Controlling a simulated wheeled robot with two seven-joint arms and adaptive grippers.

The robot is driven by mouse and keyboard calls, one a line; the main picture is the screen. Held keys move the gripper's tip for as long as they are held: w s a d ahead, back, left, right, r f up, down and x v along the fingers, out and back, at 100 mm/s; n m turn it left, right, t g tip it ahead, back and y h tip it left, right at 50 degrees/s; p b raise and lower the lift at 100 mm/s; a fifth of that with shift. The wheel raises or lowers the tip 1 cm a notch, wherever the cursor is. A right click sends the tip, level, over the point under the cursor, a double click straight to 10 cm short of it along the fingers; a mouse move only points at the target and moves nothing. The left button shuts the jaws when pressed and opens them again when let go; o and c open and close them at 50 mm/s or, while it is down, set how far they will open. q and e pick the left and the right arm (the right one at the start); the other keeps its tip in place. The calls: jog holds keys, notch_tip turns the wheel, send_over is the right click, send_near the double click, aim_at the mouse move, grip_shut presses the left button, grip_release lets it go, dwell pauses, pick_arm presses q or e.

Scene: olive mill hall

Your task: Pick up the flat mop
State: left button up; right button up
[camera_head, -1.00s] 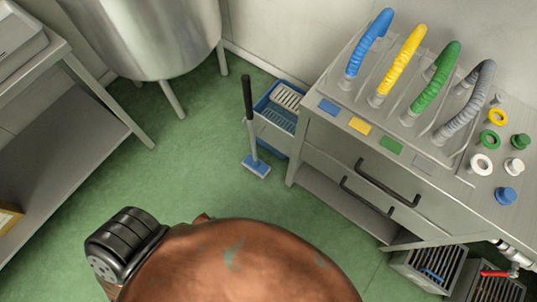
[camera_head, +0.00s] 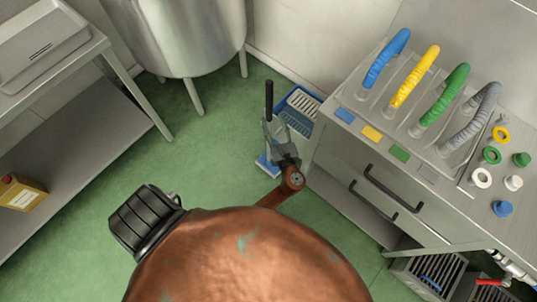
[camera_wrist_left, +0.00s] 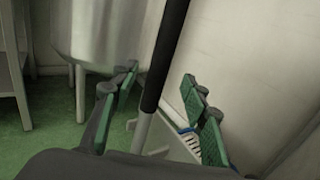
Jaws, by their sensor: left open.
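The flat mop has a black grip (camera_head: 269,98) and a blue flat head (camera_head: 265,166). It stands upright on the green floor in front of the blue bucket. My left gripper (camera_head: 274,130) is at the mop's handle, just below the black grip, and hides part of the shaft. In the left wrist view the black handle (camera_wrist_left: 165,55) rises between the green-padded fingers of the open gripper (camera_wrist_left: 160,98), with visible gaps on both sides. I cannot tell whether a finger touches it. The right gripper is not in view.
A blue bucket with a grey wringer (camera_head: 301,101) stands right behind the mop. A steel cabinet (camera_head: 345,160) with drawers is close on the right. A steel tank (camera_head: 180,35) stands at the back, and a shelf table (camera_head: 60,130) at the left. Green floor is clear between.

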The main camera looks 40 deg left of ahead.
aim_at(270, 112)
pick_arm(q)
jog(key=shift+x, duration=0.95)
jog(key=x, duration=0.1)
jog(key=b+x, duration=0.1)
jog(key=x, duration=0.2)
jog(key=shift+w+f+b, duration=0.1)
jog(key=shift+f+b, duration=0.2)
jog(key=shift+b, duration=0.05)
jog(key=shift+w+a+r, duration=0.15)
jog(key=shift+a, duration=0.1)
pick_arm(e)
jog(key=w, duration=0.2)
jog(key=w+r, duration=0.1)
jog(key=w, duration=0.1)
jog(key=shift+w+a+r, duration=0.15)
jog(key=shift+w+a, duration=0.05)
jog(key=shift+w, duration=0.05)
pick_arm(q)
grip_shut()
